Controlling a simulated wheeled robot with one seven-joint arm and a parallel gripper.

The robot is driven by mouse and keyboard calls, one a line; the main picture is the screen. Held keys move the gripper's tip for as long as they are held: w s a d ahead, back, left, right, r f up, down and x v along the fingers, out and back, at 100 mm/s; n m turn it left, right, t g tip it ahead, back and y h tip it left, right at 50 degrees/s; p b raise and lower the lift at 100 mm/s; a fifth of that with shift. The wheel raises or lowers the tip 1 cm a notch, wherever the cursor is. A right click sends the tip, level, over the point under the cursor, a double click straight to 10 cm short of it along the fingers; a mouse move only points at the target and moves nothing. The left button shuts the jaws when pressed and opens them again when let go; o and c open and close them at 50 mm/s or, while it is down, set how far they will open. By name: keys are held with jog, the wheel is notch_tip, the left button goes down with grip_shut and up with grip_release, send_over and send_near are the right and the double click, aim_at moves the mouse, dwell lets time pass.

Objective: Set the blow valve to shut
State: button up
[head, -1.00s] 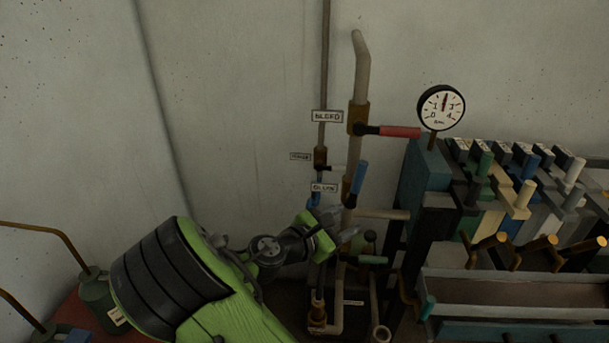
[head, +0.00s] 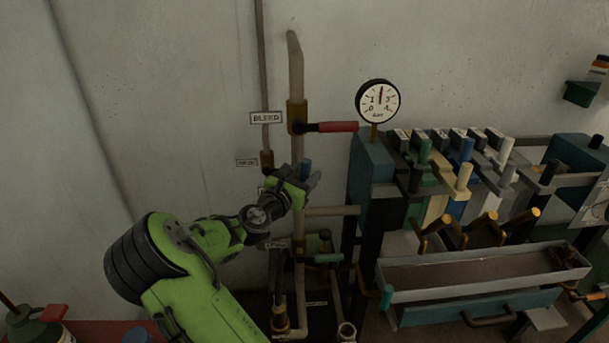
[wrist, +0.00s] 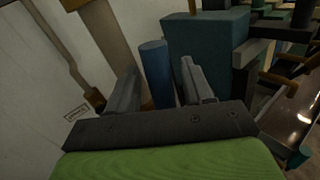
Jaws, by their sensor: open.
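The blow valve's blue lever (head: 306,166) stands roughly upright along the beige vertical pipe, partly covered by my gripper in the head view. In the wrist view the blue lever (wrist: 155,72) rises between my two grey fingers. My gripper (head: 311,183) is open around the lever; there are gaps beside it in the wrist view, and I cannot tell if either finger touches. The valve body and its label are hidden behind my gripper.
Above is the bleed valve's red lever (head: 334,127), pointing right, with the BLEED sign (head: 267,118). A pressure gauge (head: 378,101) sits above a teal block (head: 372,160). Below is a green-handled valve (head: 325,258). A trough (head: 480,274) stands at right.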

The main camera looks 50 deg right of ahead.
jog(key=shift+d, duration=0.2)
grip_shut()
dwell(0.4)
